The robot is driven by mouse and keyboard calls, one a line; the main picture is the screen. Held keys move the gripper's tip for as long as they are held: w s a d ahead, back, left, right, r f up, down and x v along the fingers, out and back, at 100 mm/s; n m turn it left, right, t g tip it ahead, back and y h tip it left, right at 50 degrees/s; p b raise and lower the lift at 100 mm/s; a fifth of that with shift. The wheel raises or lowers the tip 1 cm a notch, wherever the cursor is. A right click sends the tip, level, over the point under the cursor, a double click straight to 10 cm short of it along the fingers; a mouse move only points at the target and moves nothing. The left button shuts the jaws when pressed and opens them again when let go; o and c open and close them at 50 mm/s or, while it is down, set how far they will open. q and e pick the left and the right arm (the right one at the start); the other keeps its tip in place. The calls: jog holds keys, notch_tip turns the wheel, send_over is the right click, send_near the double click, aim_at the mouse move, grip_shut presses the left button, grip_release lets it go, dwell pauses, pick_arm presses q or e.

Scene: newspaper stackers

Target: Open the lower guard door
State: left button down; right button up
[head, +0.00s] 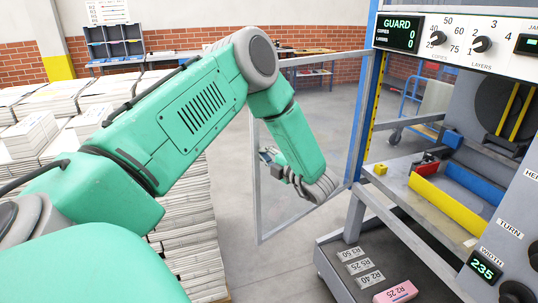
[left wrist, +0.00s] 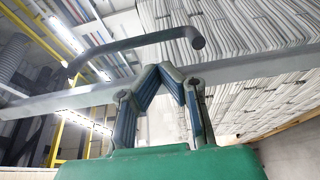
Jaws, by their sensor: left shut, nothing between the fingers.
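The lower guard door (head: 285,214) is a clear pane in a thin grey frame. It stands swung out from the machine, to the left of the blue post. My left gripper (head: 266,157) is by the pane, partly hidden behind my own wrist, pointing left. In the left wrist view its fingers (left wrist: 160,69) meet at the tips with nothing between them. A grey frame bar (left wrist: 60,104) runs across behind the fingers. A dark bent handle (left wrist: 130,45) shows just beyond the fingertips, not gripped. Whether the fingers touch the bar I cannot tell. My right gripper is not in view.
Newspaper stacks (head: 180,240) stand left of the door, close by. The machine's control panel (head: 460,40) reads GUARD. A bed with a yellow bar (head: 448,204) and a lower shelf with labelled blocks (head: 395,292) are on the right. Open floor lies beyond the door.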

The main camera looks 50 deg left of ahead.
pick_arm(q)
jog(key=w+a+m+t+b, duration=0.1)
jog(key=a+m+t+b, duration=0.1)
jog(key=a, duration=0.7)
jog(key=w+a+m+t+h+b, duration=0.1)
jog(key=a+t, duration=0.3)
jog(key=a, duration=0.6)
jog(key=w+a+m+t+h+b, duration=0.1)
jog(key=w+a+m+t+b, duration=0.2)
jog(key=a, duration=0.6)
jog(key=shift+a+r, duration=0.2)
jog(key=shift+a, duration=0.2)
jog(key=shift+w+a+f, duration=0.1)
jog(key=shift+a+f, duration=0.15)
